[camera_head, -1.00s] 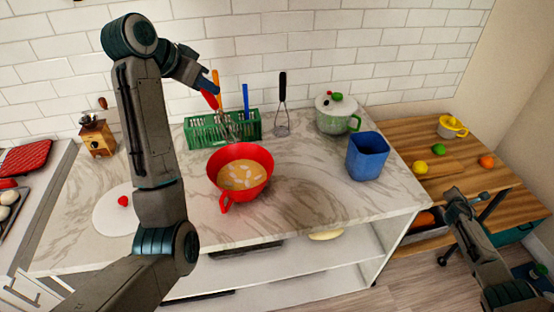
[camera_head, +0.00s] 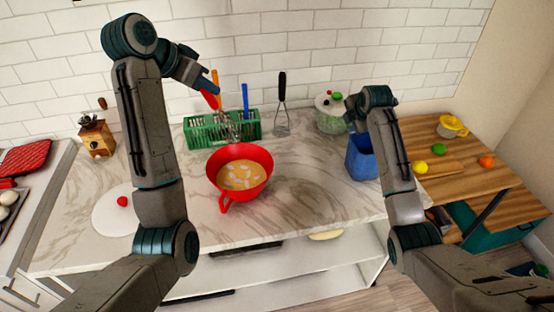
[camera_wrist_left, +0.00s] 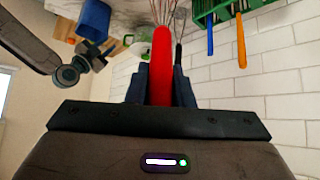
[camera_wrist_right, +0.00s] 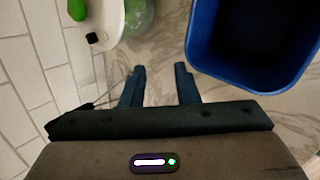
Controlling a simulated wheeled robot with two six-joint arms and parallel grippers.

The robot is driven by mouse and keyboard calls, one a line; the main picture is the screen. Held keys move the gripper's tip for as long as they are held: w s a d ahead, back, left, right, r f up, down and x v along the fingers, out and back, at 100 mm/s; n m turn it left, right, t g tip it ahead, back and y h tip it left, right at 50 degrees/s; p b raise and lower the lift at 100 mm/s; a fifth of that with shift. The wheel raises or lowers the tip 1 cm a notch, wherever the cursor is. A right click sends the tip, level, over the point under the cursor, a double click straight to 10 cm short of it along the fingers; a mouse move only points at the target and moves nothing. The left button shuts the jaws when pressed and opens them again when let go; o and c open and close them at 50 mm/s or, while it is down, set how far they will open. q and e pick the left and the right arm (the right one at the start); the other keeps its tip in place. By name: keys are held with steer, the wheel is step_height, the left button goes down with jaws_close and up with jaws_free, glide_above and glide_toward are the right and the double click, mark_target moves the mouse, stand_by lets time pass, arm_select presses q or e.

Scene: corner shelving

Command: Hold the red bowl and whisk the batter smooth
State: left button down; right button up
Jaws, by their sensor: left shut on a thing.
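The red bowl (camera_head: 250,196) stands upright on the marble counter, its handle toward me. Tan batter (camera_head: 238,176) with several pale streaks lies in it. My left gripper (camera_head: 207,90) is shut on the red handle of a whisk (camera_wrist_left: 161,65). The whisk's wire head (camera_head: 229,126) hangs tilted in the air beyond the bowl, in front of the green rack, apart from the batter as far as I see. My right gripper (camera_wrist_right: 160,70) is open and empty above the counter, near the blue container; in the head view its fingers are hard to make out.
The blue container (camera_head: 362,158) and a pale lidded pot (camera_head: 328,120) stand close to my right gripper. A green rack (camera_head: 205,132) with utensils is behind the bowl.

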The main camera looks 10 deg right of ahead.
steer(key=s+a+f+n+g+y, duration=0.15)
steer(key=s+a+n, duration=0.35)
steer(key=a, duration=0.8)
steer(key=s+a+n+g+y, duration=0.2)
steer(key=s+a+n+g, duration=0.3)
steer(key=a, duration=0.8)
steer(key=shift+m+t, duration=0.7)
steer(key=shift+t, duration=0.15)
steer(key=x, duration=0.3)
steer(key=s+x, duration=0.1)
steer(key=x, duration=0.7)
steer(key=shift+s+a+f, duration=0.15)
steer(key=shift+a+f, duration=0.05)
steer(key=shift+f, duration=0.05)
jaws_close()
steer(key=c, duration=0.5)
jaws_free()
steer(key=shift+c, duration=0.2)
steer(key=o, duration=0.4)
